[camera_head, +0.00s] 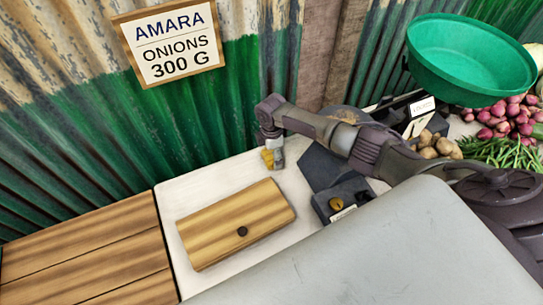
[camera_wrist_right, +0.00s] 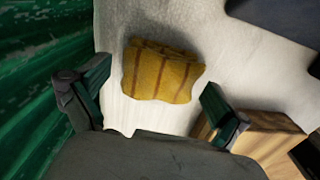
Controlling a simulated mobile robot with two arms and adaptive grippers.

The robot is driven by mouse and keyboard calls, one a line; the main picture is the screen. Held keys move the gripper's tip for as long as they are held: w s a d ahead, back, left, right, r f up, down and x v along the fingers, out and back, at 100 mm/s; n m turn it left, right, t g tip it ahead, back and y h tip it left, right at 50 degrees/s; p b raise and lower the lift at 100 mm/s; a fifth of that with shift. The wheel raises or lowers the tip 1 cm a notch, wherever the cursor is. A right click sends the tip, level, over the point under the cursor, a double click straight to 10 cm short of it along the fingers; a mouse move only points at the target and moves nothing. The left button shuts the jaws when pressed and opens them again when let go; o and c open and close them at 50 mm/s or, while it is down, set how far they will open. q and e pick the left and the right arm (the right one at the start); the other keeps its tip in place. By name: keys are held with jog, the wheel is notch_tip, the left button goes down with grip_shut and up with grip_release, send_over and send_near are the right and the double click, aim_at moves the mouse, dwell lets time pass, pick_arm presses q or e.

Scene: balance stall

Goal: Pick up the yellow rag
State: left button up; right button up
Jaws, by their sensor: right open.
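The yellow rag (camera_wrist_right: 160,75) is folded, with brown stripes, and lies on the white counter in the right wrist view. In the head view only a small yellow part of the rag (camera_head: 268,158) shows beside my gripper. My right gripper (camera_head: 275,160) is pointed down at the back of the counter, close to the rag. In the wrist view the fingers of my right gripper (camera_wrist_right: 152,98) are apart, one to each side of the rag's near edge, with nothing between them held. My left gripper is not in view.
A wooden board with a dark knob (camera_head: 232,225) lies on the white counter (camera_head: 185,190) in front of the rag. A dark device (camera_head: 345,195) stands to its right. The green corrugated wall (camera_head: 120,135) is close behind. A green bowl (camera_head: 470,60), onions and potatoes are at the right.

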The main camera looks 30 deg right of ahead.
jog(key=c, duration=1.1)
notch_tip(320, 180, up, 10)
jog(key=shift+r, duration=0.1)
